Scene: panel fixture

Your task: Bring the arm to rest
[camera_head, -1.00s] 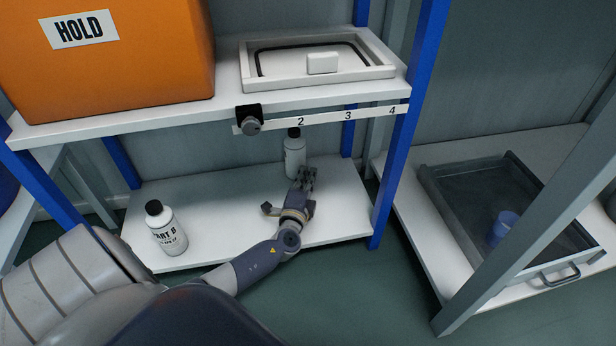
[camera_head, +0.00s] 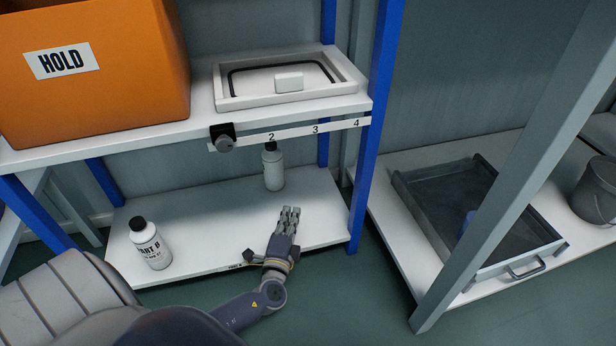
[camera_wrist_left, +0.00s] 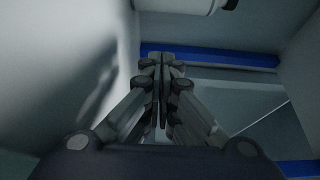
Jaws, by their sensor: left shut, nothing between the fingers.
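My left gripper (camera_head: 290,213) is over the front part of the lower white shelf (camera_head: 215,215) in the head view. Its fingers are shut and empty, pointing toward the back of the shelf. In the left wrist view the closed fingers (camera_wrist_left: 162,90) meet in the middle with nothing between them. A white bottle with a black cap (camera_head: 273,170) stands upright at the back of the lower shelf, apart from the fingers. My right gripper is not in view.
A labelled bottle (camera_head: 151,245) stands at the shelf's front left. Above are an orange HOLD box (camera_head: 110,95), a white framed tray (camera_head: 232,103) and a knob on a numbered strip (camera_head: 224,144). A blue post (camera_head: 372,150) bounds the right. A grey drawer tray (camera_head: 440,215) holds a blue item.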

